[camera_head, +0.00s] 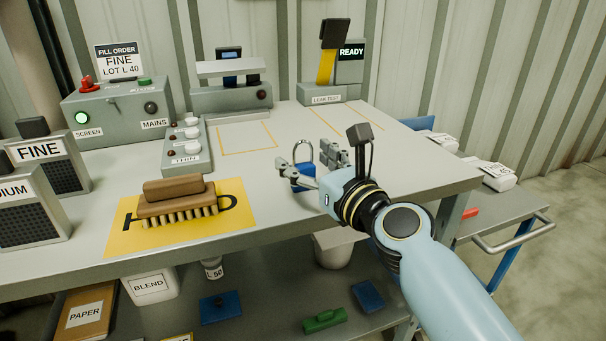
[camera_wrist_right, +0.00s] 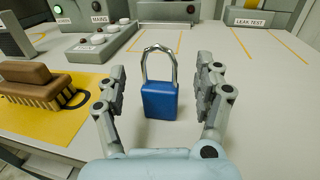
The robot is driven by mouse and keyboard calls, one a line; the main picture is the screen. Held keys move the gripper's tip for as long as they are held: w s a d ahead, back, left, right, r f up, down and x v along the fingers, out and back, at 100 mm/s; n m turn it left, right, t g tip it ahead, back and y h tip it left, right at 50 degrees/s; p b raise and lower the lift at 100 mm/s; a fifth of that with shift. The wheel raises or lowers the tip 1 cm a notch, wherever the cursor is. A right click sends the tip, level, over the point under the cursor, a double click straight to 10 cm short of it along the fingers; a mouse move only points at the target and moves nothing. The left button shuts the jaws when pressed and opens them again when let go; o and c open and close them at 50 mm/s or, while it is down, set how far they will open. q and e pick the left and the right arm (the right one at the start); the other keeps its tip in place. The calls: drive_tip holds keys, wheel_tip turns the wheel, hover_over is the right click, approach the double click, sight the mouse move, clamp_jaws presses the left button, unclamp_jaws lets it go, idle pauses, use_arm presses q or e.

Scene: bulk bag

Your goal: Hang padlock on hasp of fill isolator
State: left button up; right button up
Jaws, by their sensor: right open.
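The blue padlock (camera_wrist_right: 160,102) with its silver shackle stands upright on the bench, shackle on top, in the right wrist view. In the head view the padlock (camera_head: 301,171) is partly hidden by my right gripper. My right gripper (camera_wrist_right: 167,78) is open, with one finger on each side of the padlock and visible gaps to it. It also shows at the bench's right part in the head view (camera_head: 314,163). A grey box with a red knob, labelled MAINS and SCREEN (camera_head: 118,112), stands at the back left; I cannot make out a hasp. My left gripper is out of view.
A brown brush (camera_head: 178,205) lies on a yellow mat (camera_head: 235,205) left of the padlock. A button box labelled THIN (camera_head: 187,150) and a leak test unit (camera_head: 330,88) stand behind. The bench around the padlock is clear.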

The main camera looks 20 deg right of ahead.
drive_tip(key=shift+c, duration=1.2)
clamp_jaws()
use_arm(q)
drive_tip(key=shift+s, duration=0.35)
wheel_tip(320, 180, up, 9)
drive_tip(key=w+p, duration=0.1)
drive_tip(key=p, duration=0.8)
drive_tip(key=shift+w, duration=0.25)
use_arm(e)
drive_tip(key=s+d+r, duration=0.6)
drive_tip(key=d+r, duration=0.3)
drive_tip(key=r, duration=0.2)
drive_tip(key=shift+s+d, duration=0.3)
drive_tip(key=shift+d, duration=0.1)
